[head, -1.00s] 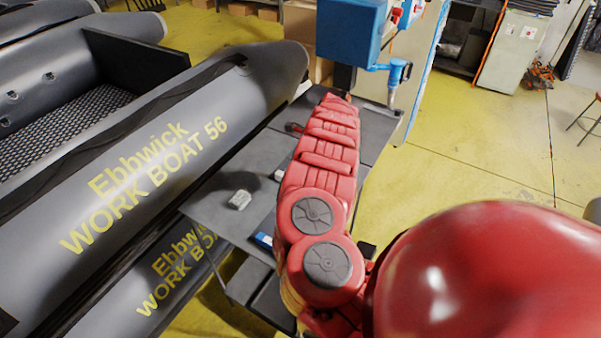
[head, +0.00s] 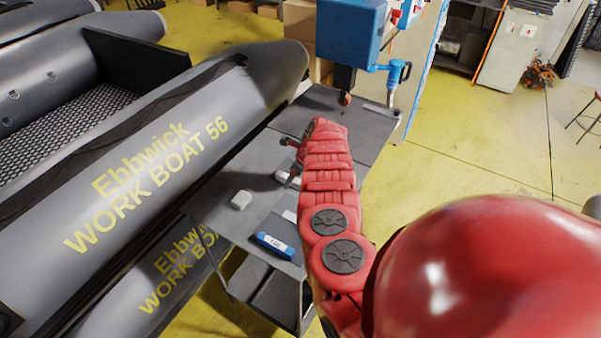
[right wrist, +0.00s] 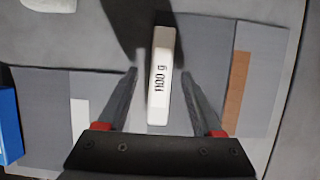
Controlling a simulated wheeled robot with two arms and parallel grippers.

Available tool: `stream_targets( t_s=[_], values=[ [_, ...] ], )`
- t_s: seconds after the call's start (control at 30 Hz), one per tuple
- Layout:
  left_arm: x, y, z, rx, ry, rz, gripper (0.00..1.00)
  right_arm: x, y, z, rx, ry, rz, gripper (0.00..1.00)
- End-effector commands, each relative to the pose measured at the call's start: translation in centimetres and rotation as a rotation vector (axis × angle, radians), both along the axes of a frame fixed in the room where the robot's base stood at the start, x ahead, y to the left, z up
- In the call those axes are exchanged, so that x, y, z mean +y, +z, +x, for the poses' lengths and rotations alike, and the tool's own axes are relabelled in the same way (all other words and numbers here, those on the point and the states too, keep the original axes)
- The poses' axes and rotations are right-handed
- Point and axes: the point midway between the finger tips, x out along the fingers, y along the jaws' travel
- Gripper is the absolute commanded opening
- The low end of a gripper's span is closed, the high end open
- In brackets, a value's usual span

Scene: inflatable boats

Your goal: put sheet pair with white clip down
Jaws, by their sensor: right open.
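A white clip (right wrist: 161,85) marked "1100 g" lies along the edge of a grey sheet pair (right wrist: 205,65) in the right wrist view. The clip also shows in the head view (head: 282,176), small and partly beside my gripper. The sheets lie flat on the grey table (head: 215,185). My right gripper (right wrist: 162,80) is open, with one finger on each side of the clip and a gap to both. In the head view my red right arm hides much of the sheets and table there. My left gripper is not in view.
A blue block with a white label (head: 275,246) lies near the table's front edge. A pale block (head: 241,200) lies left of the clip. A grey sheet with a brown strip (right wrist: 240,85) lies beside the pair. A grey boat (head: 160,150) borders the table on the left.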

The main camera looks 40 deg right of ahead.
Motion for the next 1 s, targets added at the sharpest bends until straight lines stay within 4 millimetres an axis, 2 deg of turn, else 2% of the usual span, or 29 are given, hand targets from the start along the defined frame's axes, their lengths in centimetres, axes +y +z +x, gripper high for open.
stream_targets(
  t_s=[0.13,0.5,1.0],
  values=[
    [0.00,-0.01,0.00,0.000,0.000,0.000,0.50,-0.01,0.05,0.03,0.000,0.000,-0.001,0.66],
    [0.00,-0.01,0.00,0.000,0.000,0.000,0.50,-0.01,0.07,0.05,-0.001,0.001,-0.001,0.00],
    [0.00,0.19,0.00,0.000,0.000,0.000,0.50,-0.03,0.49,0.11,-0.002,0.000,-0.002,0.00]
  ],
)
